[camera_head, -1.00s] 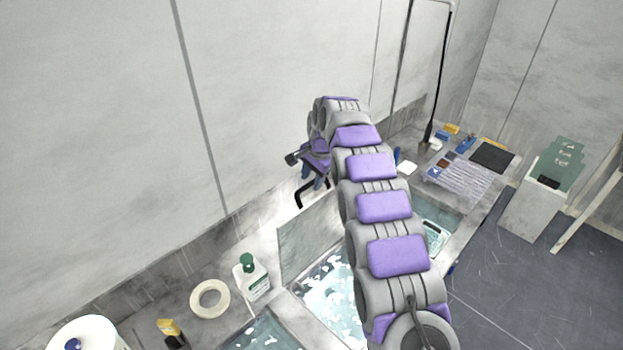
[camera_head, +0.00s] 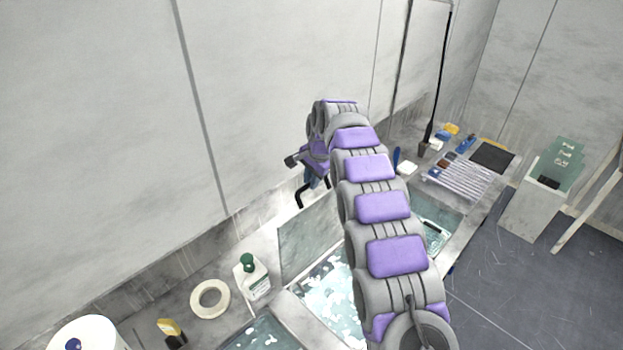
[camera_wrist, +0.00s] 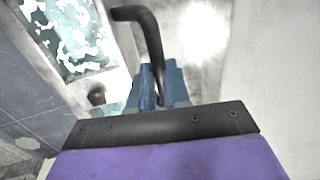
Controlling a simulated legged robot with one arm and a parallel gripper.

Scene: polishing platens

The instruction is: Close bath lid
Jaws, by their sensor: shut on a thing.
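The bath lid (camera_head: 308,241) is a grey panel standing raised, tilted steeply, at the back edge of the open bath (camera_head: 331,290). Pale patches float on the bath's water, which also shows at the upper left of the wrist view (camera_wrist: 72,35). My gripper (camera_head: 310,179) is above the lid's top edge, close to the wall. In the wrist view its blue fingers (camera_wrist: 160,88) are shut on a black bent handle (camera_wrist: 150,38). The handle's other end (camera_head: 299,198) shows below my gripper in the head view. Its join to the lid is not clear.
A green-capped bottle (camera_head: 252,278) and a white ring (camera_head: 210,298) stand left of the lid. A second water basin (camera_head: 262,334) lies front left, another (camera_head: 437,222) right of my arm. The wall (camera_head: 270,110) is close behind.

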